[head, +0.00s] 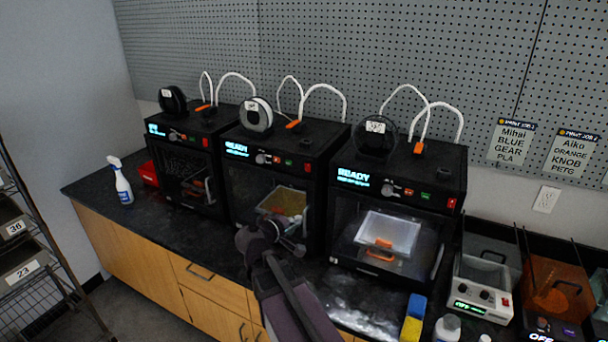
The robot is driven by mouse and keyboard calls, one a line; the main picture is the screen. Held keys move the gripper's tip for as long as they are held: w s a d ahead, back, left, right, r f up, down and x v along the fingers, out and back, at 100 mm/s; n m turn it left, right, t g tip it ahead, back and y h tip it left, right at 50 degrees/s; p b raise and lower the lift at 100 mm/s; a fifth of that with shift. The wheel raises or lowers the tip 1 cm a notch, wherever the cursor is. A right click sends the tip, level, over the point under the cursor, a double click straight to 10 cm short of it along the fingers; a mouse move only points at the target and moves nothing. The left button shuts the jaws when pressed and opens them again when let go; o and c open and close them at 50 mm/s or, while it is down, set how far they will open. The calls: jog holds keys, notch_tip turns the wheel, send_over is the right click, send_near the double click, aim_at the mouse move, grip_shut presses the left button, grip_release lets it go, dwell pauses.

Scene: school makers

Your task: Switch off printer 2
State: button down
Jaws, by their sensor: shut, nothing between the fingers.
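Three black 3D printers stand in a row on the counter. I cannot read a printer number on any of them. The middle printer (250,180) has a lit display (237,149) that looks like READY, small front buttons, and a red switch (307,168) at the right of its front panel. The left printer (190,160) and the right printer (345,215) also have lit displays; the right one reads READY. My gripper (292,245) is shut and empty, in front of the middle printer's lower front, below the red switch. My arm covers part of the counter edge there.
A white spray bottle (123,182) and a red box (149,173) stand at the left. A wire rack (45,285) stands far left.

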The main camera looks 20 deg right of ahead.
aim_at(308, 166)
jog(key=w+a+r+n+t+h+b, duration=0.1)
jog(key=w+a+r+n+t+h, duration=0.1)
jog(key=w+r+n+t, duration=0.2)
notch_tip(308, 166, up, 2)
jog(key=shift+w+r+t, duration=0.15)
jog(key=shift+w+t, duration=0.15)
jog(key=shift+t, duration=0.3)
jog(key=shift+d, duration=0.1)
jog(key=p+x, duration=0.1)
jog(key=x, duration=1.3)
jog(key=shift+s+d+r, duration=0.1)
jog(key=shift+s+r, duration=0.05)
jog(key=shift+p, duration=0.3)
